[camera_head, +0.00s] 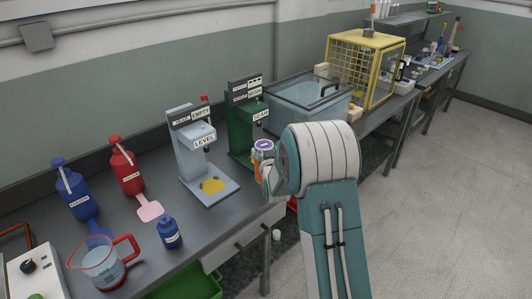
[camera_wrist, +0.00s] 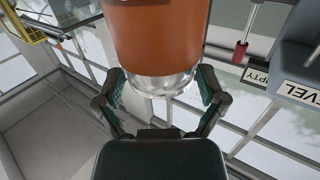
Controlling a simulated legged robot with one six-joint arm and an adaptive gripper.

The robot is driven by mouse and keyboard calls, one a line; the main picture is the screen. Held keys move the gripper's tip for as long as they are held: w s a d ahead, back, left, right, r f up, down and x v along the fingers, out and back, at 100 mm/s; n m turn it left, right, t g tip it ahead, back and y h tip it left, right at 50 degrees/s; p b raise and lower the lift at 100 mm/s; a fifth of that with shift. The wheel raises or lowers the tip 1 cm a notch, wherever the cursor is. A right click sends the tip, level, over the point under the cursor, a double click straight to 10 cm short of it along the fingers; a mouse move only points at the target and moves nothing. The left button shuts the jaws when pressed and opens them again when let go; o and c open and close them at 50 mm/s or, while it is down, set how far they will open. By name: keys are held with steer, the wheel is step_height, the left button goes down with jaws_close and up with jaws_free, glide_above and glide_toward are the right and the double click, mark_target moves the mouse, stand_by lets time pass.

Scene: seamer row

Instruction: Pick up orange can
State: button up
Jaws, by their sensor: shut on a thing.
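The orange can (camera_wrist: 158,35) fills the upper middle of the wrist view, its clear or silvery end between my two fingers. My gripper (camera_wrist: 160,95) is shut on it, one finger on each side. In the head view the can (camera_head: 257,168) shows as a small orange piece with a pale, labelled top at the left of my wrist. It is held up in front of the green machine, near the front edge of the bench. Most of my gripper is hidden behind my wrist in the head view.
The grey LEVEL machine (camera_head: 190,140) and green machine (camera_head: 243,110) stand close by. A clear tank (camera_head: 305,97) and yellow cage (camera_head: 365,65) are behind. Red and blue bottles (camera_head: 127,170) and a jug (camera_head: 98,265) stand left. The floor at right is clear.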

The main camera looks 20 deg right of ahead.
steer(key=shift+s+d+r, duration=0.1)
steer(key=shift+s+d, duration=0.05)
steer(key=shift+s, duration=0.2)
steer(key=shift+r, duration=2.1)
steer(key=shift+r, duration=1.9)
